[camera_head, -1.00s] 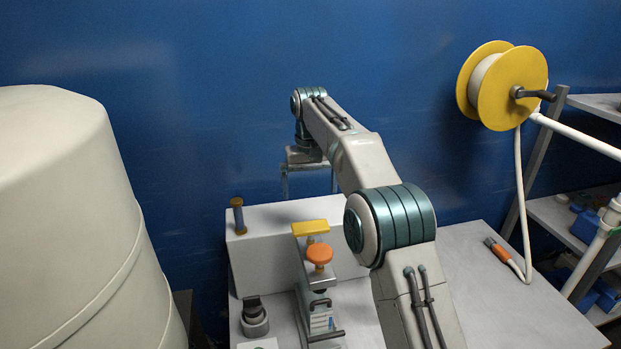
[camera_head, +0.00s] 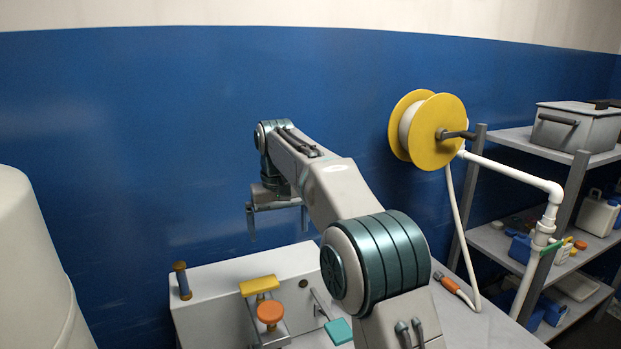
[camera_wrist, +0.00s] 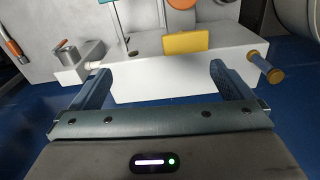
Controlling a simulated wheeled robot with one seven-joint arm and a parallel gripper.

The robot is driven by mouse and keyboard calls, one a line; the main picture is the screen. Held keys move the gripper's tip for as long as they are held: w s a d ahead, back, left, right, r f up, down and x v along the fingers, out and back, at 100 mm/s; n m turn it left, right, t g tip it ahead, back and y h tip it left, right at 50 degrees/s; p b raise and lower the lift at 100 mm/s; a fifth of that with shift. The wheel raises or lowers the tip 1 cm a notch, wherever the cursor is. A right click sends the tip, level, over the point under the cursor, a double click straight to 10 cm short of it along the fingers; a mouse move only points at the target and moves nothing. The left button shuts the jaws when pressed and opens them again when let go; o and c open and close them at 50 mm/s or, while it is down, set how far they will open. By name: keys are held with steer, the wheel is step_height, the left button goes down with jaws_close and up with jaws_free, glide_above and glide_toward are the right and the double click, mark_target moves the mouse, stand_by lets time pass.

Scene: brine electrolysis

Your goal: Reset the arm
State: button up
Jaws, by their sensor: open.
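My gripper (camera_head: 278,222) is open and empty in the head view, at the end of my raised arm, above the white box-shaped unit (camera_head: 215,287) on the bench. Its two fingers point down, spread apart. In the wrist view my gripper (camera_wrist: 158,82) shows both fingers wide apart, with nothing between them but the view of the white unit (camera_wrist: 140,80) beyond. The arm is bent at a large teal joint at the centre right of the head view.
A yellow handle (camera_head: 259,286) and an orange knob (camera_head: 270,312) stand on the bench unit. A yellow hose reel (camera_head: 436,132) hangs at right, its hose running to the bench. Shelves (camera_head: 500,245) stand far right. A large pale tank (camera_head: 35,265) is at left.

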steer(key=s+d+r+m+t, duration=0.1)
steer(key=s+d+r, duration=0.2)
steer(key=s+d, duration=0.55)
steer(key=s+d+f+m, duration=0.1)
steer(key=s+d+f, duration=0.2)
steer(key=s+d, duration=0.2)
steer(key=s+d+f+m+t, duration=0.1)
steer(key=s+d+f, duration=0.3)
steer(key=s, duration=0.6)
steer(key=s+d+f+m+t, duration=0.1)
steer(key=s+d+f, duration=0.2)
steer(key=s+d, duration=0.4)
steer(key=shift+s+f, duration=0.35)
steer(key=shift+s, duration=0.45)
